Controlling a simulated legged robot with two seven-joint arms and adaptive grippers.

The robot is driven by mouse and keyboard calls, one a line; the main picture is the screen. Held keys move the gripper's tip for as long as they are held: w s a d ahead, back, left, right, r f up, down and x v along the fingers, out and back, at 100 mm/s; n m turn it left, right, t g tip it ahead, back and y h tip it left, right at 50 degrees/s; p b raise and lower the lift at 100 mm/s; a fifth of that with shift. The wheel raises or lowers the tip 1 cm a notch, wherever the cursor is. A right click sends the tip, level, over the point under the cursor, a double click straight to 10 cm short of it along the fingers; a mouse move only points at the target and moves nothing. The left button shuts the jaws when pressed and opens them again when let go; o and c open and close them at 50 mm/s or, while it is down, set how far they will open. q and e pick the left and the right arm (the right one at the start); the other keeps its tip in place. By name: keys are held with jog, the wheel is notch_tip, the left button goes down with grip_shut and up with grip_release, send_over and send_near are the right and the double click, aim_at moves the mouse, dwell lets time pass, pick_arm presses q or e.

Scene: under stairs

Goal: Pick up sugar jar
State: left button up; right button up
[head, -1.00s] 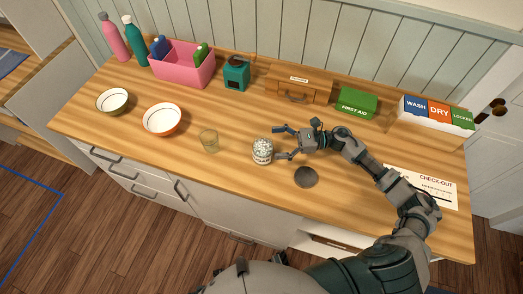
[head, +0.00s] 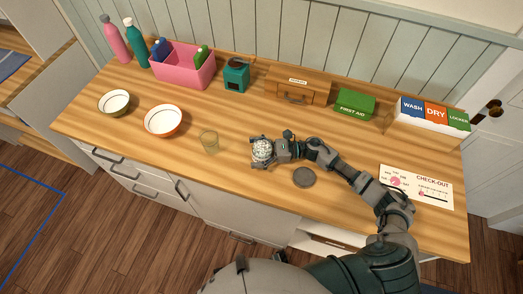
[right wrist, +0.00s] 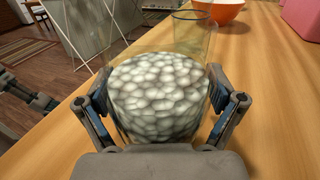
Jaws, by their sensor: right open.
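The sugar jar (head: 262,151) is a clear jar full of white lumps, standing on the wooden counter. In the right wrist view the jar (right wrist: 158,98) fills the space between the two fingers. My right gripper (head: 262,153) is open around the jar, with one finger on each side. In the right wrist view the gripper (right wrist: 160,110) has its fingers close to the jar's sides; I cannot tell whether they touch. A dark round lid (head: 304,177) lies on the counter to the right of the jar.
A clear glass (head: 209,141) stands left of the jar, with an orange-rimmed bowl (head: 163,121) farther left. A teal box (head: 236,76), a wooden case (head: 298,88) and a green first aid box (head: 355,103) stand behind. The counter's front edge is near the jar.

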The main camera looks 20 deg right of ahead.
jog(key=shift+d, duration=0.15)
jog(key=shift+d, duration=0.2)
jog(key=c, duration=1.4)
jog(key=shift+a, duration=0.25)
jog(key=shift+c, duration=0.3)
jog(key=shift+r, duration=0.1)
jog(key=shift+r, duration=0.1)
